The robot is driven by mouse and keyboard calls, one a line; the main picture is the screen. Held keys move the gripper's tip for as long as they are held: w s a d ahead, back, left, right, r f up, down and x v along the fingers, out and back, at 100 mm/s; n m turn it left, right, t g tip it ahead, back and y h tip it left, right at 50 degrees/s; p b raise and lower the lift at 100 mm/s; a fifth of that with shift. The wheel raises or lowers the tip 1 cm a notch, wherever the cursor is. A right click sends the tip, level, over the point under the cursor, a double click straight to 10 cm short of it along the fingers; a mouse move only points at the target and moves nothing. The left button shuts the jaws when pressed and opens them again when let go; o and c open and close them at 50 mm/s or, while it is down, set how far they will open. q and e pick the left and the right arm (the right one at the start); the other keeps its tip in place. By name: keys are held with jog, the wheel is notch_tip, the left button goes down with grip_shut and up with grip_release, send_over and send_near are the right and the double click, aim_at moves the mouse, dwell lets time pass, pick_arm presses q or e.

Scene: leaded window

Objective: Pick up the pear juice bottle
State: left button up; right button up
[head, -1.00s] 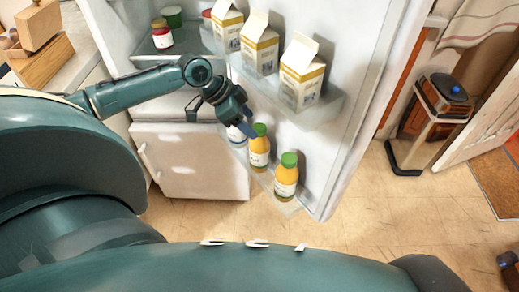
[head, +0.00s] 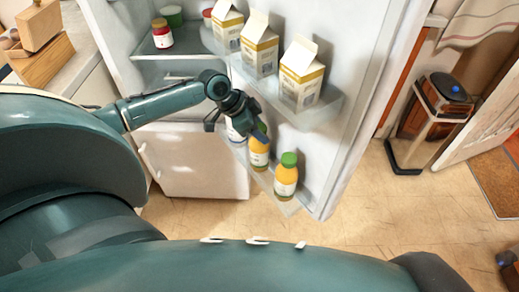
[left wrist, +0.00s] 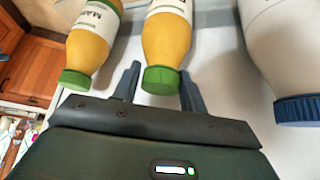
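Two yellow-orange bottles with green caps stand on the lower door shelf of the open fridge. The middle bottle (head: 259,155) has my left gripper (head: 262,128) at its top. In the left wrist view its green cap (left wrist: 161,80) lies between the spread fingers of my left gripper (left wrist: 160,88), with gaps on both sides. The other yellow bottle (head: 286,180) stands nearer the door's outer end; in the left wrist view its label (left wrist: 95,22) starts with "MA". No label reading pear is legible. My right gripper does not show clearly.
A white bottle with a blue cap (left wrist: 300,108) stands beside the middle bottle. Several milk cartons (head: 260,50) fill the door shelf above, close over my left arm. A bin (head: 440,105) stands right of the door.

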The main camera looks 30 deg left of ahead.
pick_arm(q)
grip_shut()
jog(key=shift+r, duration=0.1)
dwell(0.5)
